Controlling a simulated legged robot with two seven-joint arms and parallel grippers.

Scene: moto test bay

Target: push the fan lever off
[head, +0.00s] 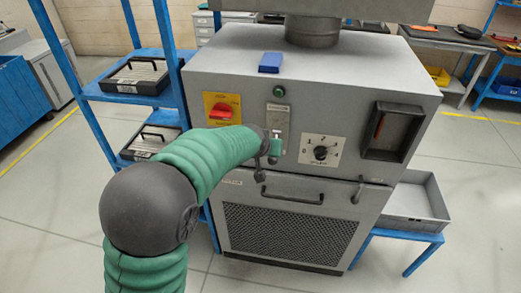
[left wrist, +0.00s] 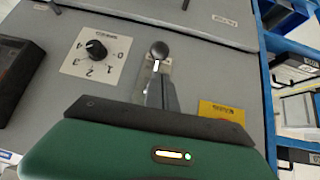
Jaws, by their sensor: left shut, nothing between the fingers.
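The fan lever shows as a dark ball knob (left wrist: 159,48) in the left wrist view, just beyond my fingertips. In the head view a dark ball (head: 260,175) shows below my gripper, at the bottom of a narrow pale plate (head: 279,113) on the grey cabinet's front. My left gripper (head: 275,146) is at the lower part of this plate, close to the lever. Its fingers (left wrist: 161,88) are together and empty. Whether they touch the lever I cannot tell. The lever's stem is mostly hidden. My right gripper is in neither view.
A numbered rotary dial (head: 320,152) is right of the plate, and a red switch on a yellow plate (head: 222,108) is left. A green button (head: 279,91) sits above. A door handle (head: 292,195) juts out below. A blue block (head: 270,62) lies on top.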

